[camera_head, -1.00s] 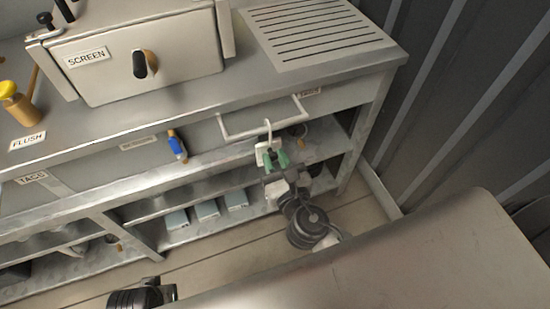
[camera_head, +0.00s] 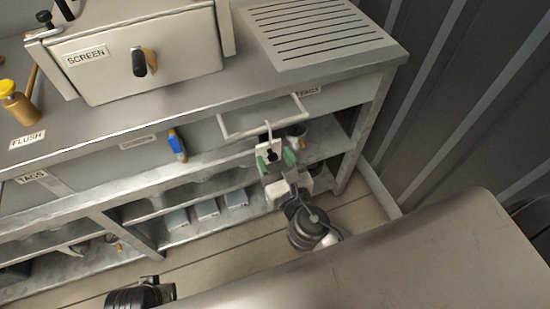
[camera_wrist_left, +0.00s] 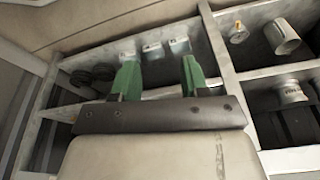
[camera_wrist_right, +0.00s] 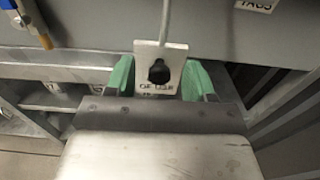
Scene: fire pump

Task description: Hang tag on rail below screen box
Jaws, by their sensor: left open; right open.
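A pale rail (camera_head: 262,133) projects from the counter front, below and right of the box. A white tag (camera_head: 265,150) with a dark hole and a pale loop is at the rail; the loop reaches up to it. In the right wrist view the tag (camera_wrist_right: 149,62) shows part of its lettering. My right gripper (camera_head: 276,159) is open, its green fingers on either side of the tag, apart from it. My left gripper (camera_wrist_left: 160,76) is open and empty, facing the lower shelves.
A blue-and-yellow item (camera_head: 177,146) is on the counter front, left of the rail. A brass-coloured fitting with a yellow cap (camera_head: 15,100) stands left of the box. Grey boxes (camera_head: 207,209) lie on the lower shelf. A corrugated wall (camera_head: 450,90) bounds the right side.

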